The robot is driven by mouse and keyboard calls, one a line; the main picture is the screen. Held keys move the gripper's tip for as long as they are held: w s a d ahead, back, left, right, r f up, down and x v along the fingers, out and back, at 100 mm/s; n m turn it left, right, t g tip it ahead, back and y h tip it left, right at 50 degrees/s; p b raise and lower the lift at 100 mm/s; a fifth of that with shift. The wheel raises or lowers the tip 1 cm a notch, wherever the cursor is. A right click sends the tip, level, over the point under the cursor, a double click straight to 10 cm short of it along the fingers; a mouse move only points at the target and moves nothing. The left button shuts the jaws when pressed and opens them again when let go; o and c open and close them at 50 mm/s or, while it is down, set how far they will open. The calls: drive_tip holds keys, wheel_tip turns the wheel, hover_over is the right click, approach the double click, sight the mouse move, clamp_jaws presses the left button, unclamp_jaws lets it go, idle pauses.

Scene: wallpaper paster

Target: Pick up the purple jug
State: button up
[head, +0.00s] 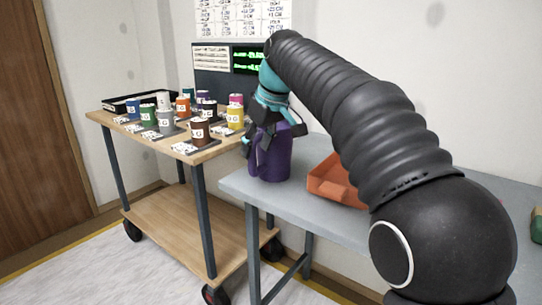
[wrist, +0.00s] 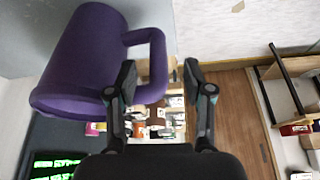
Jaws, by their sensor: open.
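In the wrist view my gripper (wrist: 158,72) is open. The handle's outer bar appears between the two fingers, and the left finger overlaps the handle's opening. I cannot tell whether either finger touches the jug.
An orange tray (head: 335,183) lies on the grey table (head: 310,207) right of the jug, partly behind my arm. A wooden cart (head: 118,122) at the left carries several labelled coloured cans and small cards. A dark board with a green-lettered screen (head: 247,60) stands behind.

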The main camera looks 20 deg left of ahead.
sight(255, 152)
drive_tip(key=x, duration=0.5)
drive_tip(key=shift+w+b, duration=0.15)
drive_tip(key=shift+b, duration=0.25)
clamp_jaws()
